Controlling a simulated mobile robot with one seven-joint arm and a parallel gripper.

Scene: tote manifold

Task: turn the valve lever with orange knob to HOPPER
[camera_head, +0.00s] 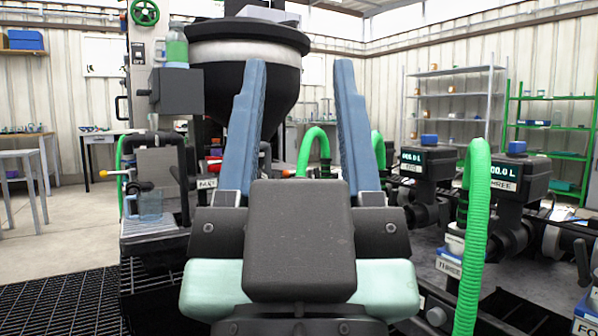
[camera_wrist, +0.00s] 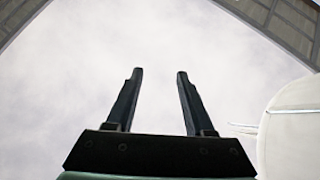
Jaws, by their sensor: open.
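My gripper (camera_head: 299,66) is raised in the middle of the head view, its two blue fingers spread apart with nothing between them. The wrist view also shows my gripper (camera_wrist: 160,72) open and empty, pointing at a pale ceiling. A small orange knob (camera_head: 104,173) shows at the left, on what looks like a short lever beside dark pipework, left of and beyond my gripper. Its setting is too small to tell. A large black hopper (camera_head: 248,60) with a pale band stands behind my fingers, which partly hide it. No HOPPER label is readable.
A clear jug (camera_head: 149,205) stands on a ledge at the left. Green hoses (camera_head: 476,230) and black meters (camera_head: 428,163) with displays crowd the right. A label (camera_head: 205,185) left of my gripper is too small to read surely. Open floor (camera_head: 60,230) lies at the far left.

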